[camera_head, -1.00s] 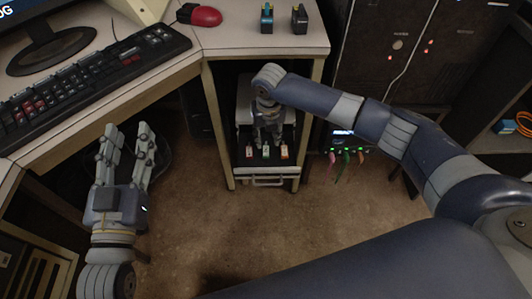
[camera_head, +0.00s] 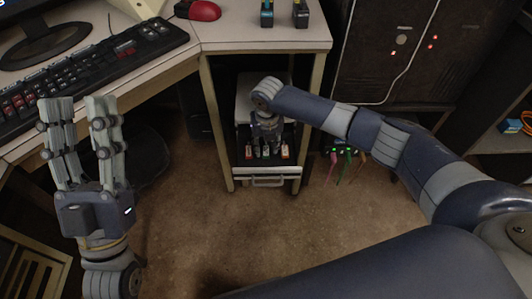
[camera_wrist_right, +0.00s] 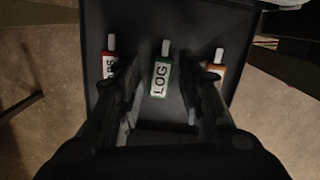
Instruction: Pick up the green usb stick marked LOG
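The green usb stick marked LOG (camera_wrist_right: 160,78) lies in an open dark drawer (camera_wrist_right: 150,22), with its metal plug pointing up in the right wrist view. In the head view the stick (camera_head: 265,152) is small and partly covered by my right gripper. My right gripper (camera_wrist_right: 158,95) is open above the drawer, with one finger on each side of the LOG stick and gaps visible; I cannot tell its exact height. In the head view the right gripper (camera_head: 267,140) reaches down into the drawer. My left gripper (camera_head: 80,110) is open and empty beside the desk.
A red-marked stick (camera_wrist_right: 109,62) lies left of LOG and an orange stick (camera_wrist_right: 217,68) lies right of it, both close to my fingers. The desk (camera_head: 265,40) overhangs behind the drawer. Coloured cables (camera_head: 346,165) hang to the right.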

